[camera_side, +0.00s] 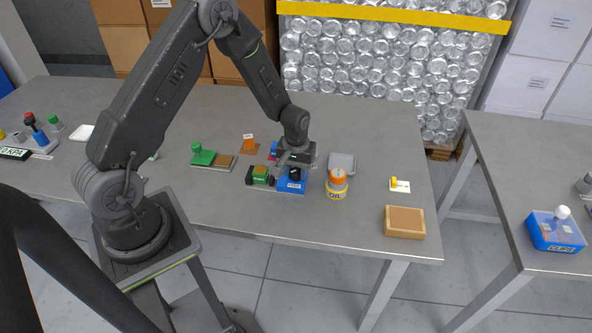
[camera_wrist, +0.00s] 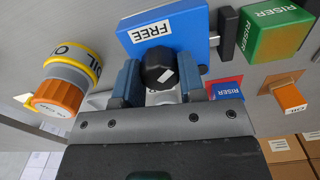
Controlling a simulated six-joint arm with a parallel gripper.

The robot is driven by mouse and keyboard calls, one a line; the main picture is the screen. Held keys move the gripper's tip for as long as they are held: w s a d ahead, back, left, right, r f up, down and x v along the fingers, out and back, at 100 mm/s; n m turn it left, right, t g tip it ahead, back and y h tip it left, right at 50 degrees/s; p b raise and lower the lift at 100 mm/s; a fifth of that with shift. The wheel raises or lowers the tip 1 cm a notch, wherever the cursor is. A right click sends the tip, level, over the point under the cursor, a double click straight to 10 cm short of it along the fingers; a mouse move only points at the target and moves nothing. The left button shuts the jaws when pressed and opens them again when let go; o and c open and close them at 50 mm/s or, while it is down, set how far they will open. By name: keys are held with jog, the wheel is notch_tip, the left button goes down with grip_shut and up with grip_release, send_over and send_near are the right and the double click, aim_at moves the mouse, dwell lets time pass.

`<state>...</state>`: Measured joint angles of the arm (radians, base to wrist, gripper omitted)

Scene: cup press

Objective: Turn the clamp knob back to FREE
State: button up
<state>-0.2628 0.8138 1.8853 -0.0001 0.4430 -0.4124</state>
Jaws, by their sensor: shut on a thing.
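The clamp knob (camera_wrist: 158,70) is black with a white mark on its end. It stands on a blue block (camera_wrist: 186,30) that carries a white FREE label. In the wrist view my gripper (camera_wrist: 160,82) has a blue finger on each side of the knob and is shut on it. The white mark sits tilted on the knob. In the side view my gripper (camera_side: 295,170) points down over the blue clamp block (camera_side: 291,186), and the knob is mostly hidden there. A dark jaw (camera_wrist: 227,33) sits between the block and a green RISER block (camera_wrist: 270,32).
A yellow OIL can with an orange cap (camera_side: 337,180) stands close right of the clamp. The table's front centre is clear.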

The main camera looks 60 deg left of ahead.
aim_at(296, 170)
jog(key=n, duration=0.5)
jog(key=shift+n, duration=2.5)
jog(key=o, duration=0.9)
jog(key=shift+o, duration=0.2)
notch_tip(296, 170, up, 14)
